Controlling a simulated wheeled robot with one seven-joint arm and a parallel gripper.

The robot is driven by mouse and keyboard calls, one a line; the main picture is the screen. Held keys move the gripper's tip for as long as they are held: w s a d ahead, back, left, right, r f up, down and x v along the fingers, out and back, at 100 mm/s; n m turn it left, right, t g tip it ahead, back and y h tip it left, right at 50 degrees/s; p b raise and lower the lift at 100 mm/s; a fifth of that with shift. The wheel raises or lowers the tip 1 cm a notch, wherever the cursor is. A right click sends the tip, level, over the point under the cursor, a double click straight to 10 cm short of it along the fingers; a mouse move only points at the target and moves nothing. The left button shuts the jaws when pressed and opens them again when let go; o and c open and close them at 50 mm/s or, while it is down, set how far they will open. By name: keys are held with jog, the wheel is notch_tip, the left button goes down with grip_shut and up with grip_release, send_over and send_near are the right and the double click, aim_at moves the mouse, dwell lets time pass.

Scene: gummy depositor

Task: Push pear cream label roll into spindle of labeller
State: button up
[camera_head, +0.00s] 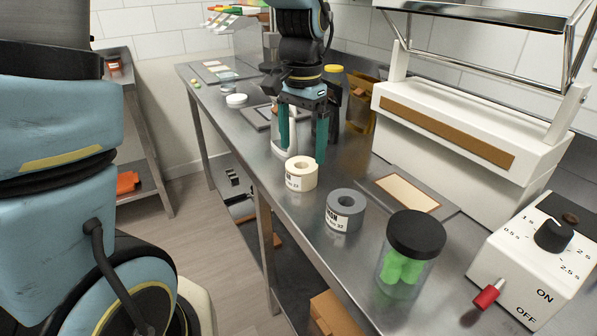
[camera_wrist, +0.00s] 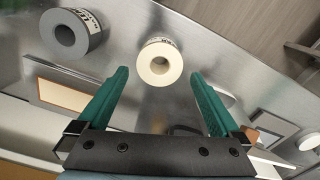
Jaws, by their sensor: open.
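A cream label roll (camera_head: 301,174) with a round hole lies flat on the steel bench, hole up; its printed label is too small to read fully. It also shows in the wrist view (camera_wrist: 160,62), just ahead of and between my fingertips. My gripper (camera_head: 303,153) is open and empty, its green fingers pointing down just behind the cream roll; both fingers show in the wrist view (camera_wrist: 159,73). A grey label roll (camera_head: 345,210) lies nearer the camera, and at upper left in the wrist view (camera_wrist: 73,33). I cannot clearly identify the labeller's spindle.
A clear jar (camera_head: 409,256) with a black lid and green contents stands nearer on the bench. A white control box (camera_head: 536,262) with a knob and red switch is at right. A large white machine (camera_head: 455,130) borders the bench's back. A white upright object stands behind my fingers.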

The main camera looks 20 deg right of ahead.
aim_at(302, 166)
jog(key=shift+f+p, duration=0.65)
jog(key=shift+f, duration=2.2)
jog(key=c, duration=1.2)
